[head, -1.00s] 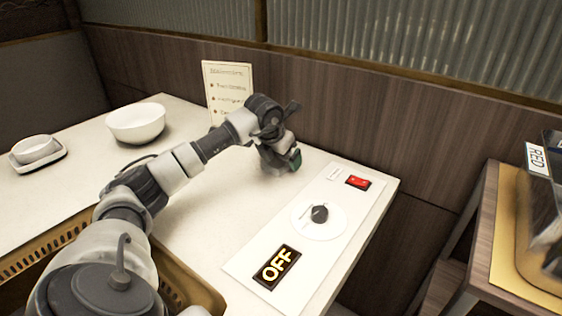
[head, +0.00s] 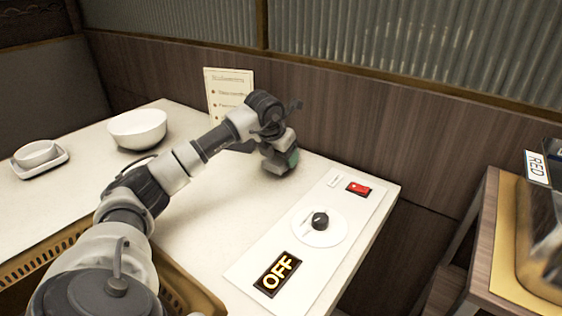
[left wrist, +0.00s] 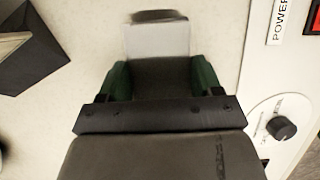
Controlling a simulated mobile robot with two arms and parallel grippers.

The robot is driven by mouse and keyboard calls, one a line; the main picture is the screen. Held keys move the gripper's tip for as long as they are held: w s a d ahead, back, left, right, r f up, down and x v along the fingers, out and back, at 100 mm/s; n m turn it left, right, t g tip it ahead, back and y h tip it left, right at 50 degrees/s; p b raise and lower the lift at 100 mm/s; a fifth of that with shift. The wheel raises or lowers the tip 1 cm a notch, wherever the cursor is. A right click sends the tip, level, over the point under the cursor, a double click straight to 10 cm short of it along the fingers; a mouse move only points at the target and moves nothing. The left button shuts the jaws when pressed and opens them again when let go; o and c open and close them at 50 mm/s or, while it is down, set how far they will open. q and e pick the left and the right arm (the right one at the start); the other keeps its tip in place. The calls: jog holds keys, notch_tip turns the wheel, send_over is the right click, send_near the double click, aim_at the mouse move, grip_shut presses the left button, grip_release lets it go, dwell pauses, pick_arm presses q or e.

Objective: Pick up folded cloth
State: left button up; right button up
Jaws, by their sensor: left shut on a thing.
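My left gripper (head: 283,160) is over the back of the white table, beyond the switch panel, pointing down. In the left wrist view its green-padded fingers (left wrist: 160,78) are on either side of a pale grey, flat piece with a dark far edge, which I take to be the folded cloth (left wrist: 157,40). The gripper is shut on it. In the head view the cloth is hidden by the gripper. I cannot tell whether the cloth touches the table. My right gripper is not in view.
A menu card (head: 228,92) stands behind my arm. A white bowl (head: 138,128) and a small dish (head: 36,153) are at left.

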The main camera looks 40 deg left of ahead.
pick_arm(q)
jog(key=shift+d+r, duration=0.25)
jog(key=shift+r, duration=0.95)
jog(key=d+r+p, duration=0.2)
jog(key=d+r, duration=0.4)
jog(key=d, duration=0.5)
jog(key=shift+w+d, duration=0.15)
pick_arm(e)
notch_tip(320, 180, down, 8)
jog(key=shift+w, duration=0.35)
pick_arm(q)
jog(key=shift+r, duration=0.1)
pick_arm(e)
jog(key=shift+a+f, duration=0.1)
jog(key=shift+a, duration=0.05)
